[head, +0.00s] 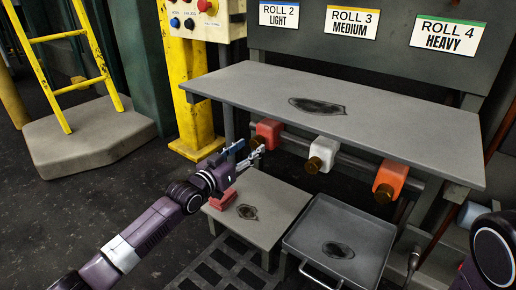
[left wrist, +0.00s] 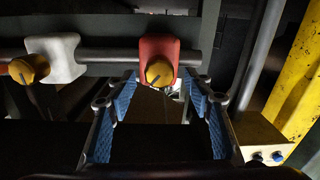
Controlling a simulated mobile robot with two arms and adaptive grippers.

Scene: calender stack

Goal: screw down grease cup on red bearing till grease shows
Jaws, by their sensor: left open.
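The red bearing (head: 268,133) hangs under the front edge of the grey bench, leftmost of three blocks. Its brass grease cup (left wrist: 159,71) faces the camera in the left wrist view, with a dark line across it. In the head view the cup is mostly hidden by my left gripper (head: 254,153). That gripper is open and empty. In the left wrist view its two blue-padded fingers (left wrist: 160,88) stand left and right below the cup, apart from it as far as I can tell. I see no grease at the cup. My right gripper is not in view.
A white bearing (head: 324,152) and an orange bearing (head: 390,178) hang farther right. The bench (head: 380,115) overhangs them. Below stand a low table (head: 270,195) with a red block (head: 222,199) and a grey tray (head: 365,235), both darkly stained. A yellow post (head: 190,95) stands left.

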